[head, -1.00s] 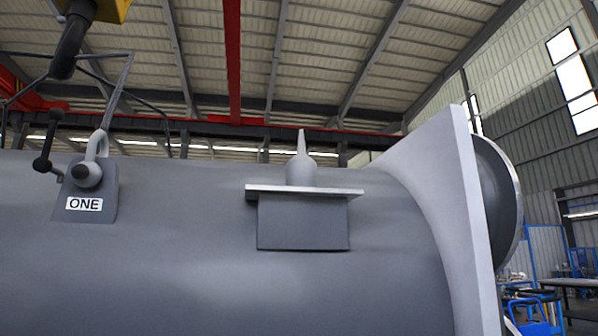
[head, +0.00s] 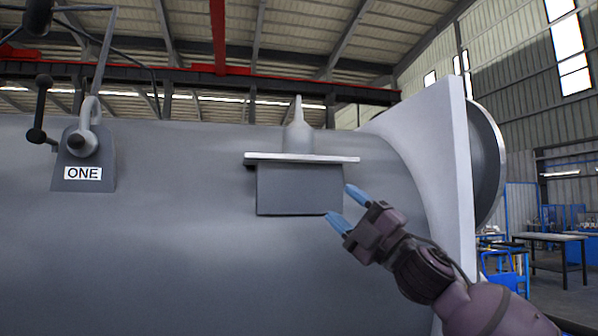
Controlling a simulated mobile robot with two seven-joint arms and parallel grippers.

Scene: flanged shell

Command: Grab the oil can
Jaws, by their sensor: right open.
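The oil can (head: 298,136) is pale grey with a round body and a narrow upright spout. It stands upright on a thin ledge (head: 330,159) on the side of the big grey shell. My right gripper (head: 341,205) comes in from the lower right with blue fingertips. It is open and empty, below and to the right of the can, in front of the right side of the box under the ledge. It is apart from the can. My left gripper is not in view.
The grey shell (head: 180,230) fills most of the view, with a pale flange (head: 448,150) at right. Tables (head: 550,240) stand far right. The space above the ledge around the can is clear.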

